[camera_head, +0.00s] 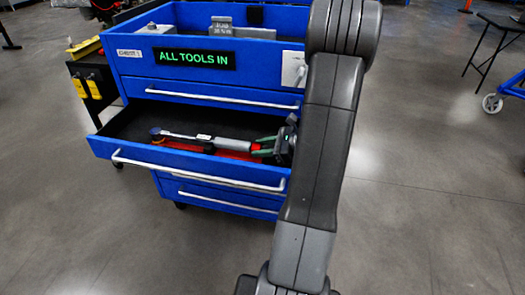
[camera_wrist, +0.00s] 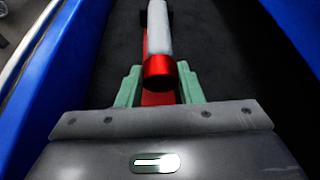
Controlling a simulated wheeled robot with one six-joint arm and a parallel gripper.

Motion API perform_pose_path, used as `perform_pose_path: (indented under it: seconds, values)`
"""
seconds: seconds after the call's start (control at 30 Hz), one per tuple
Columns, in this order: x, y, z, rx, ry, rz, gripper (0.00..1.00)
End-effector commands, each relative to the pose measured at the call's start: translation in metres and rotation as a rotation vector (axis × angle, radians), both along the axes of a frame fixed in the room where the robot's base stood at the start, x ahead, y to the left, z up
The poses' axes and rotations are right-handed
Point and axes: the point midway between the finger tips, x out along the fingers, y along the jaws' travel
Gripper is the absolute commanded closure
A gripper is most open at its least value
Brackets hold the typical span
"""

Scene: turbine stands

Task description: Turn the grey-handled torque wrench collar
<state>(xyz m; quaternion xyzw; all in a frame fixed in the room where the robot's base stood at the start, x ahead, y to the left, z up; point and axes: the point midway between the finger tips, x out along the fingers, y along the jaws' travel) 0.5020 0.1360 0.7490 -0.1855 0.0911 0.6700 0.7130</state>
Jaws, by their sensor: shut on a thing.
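The torque wrench (camera_head: 230,145) lies lengthwise in the open drawer of the blue tool cart, over a red strip. Its grey handle (camera_wrist: 158,35) runs away from the wrist camera, with the red collar (camera_wrist: 159,73) at the near end. My gripper (camera_head: 265,147) is down in the drawer at the wrench's right end. In the wrist view its green fingers (camera_wrist: 160,86) stand on either side of the collar and are shut on it. The fingertips' contact is partly hidden beneath the collar.
The open drawer's blue front wall (camera_head: 190,166) and silver handle (camera_head: 200,175) stand close to my gripper. The cart top above carries a lit "ALL TOOLS IN" sign (camera_head: 194,60). Open floor (camera_head: 430,180) lies to the right.

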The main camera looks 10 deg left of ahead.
Motion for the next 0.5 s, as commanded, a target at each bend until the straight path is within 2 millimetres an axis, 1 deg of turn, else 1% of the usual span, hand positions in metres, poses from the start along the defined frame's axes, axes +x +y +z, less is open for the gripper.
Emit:
perform_pose_path:
  seconds: [0.3, 0.33, 0.4, 0.43, 0.5]
  values:
    - [-0.0003, -0.0001, 0.0002, 0.0, -0.011, -0.001, 0.9]
    - [-0.0002, -0.0001, 0.0002, 0.0, -0.011, -0.001, 0.63]
    - [-0.0002, -0.0001, 0.0002, 0.0, -0.011, -0.001, 0.49]
    - [-0.0002, -0.0001, 0.0002, 0.0, -0.011, -0.001, 0.45]
    - [-0.0002, -0.0001, 0.0002, 0.0, -0.011, 0.0, 0.45]
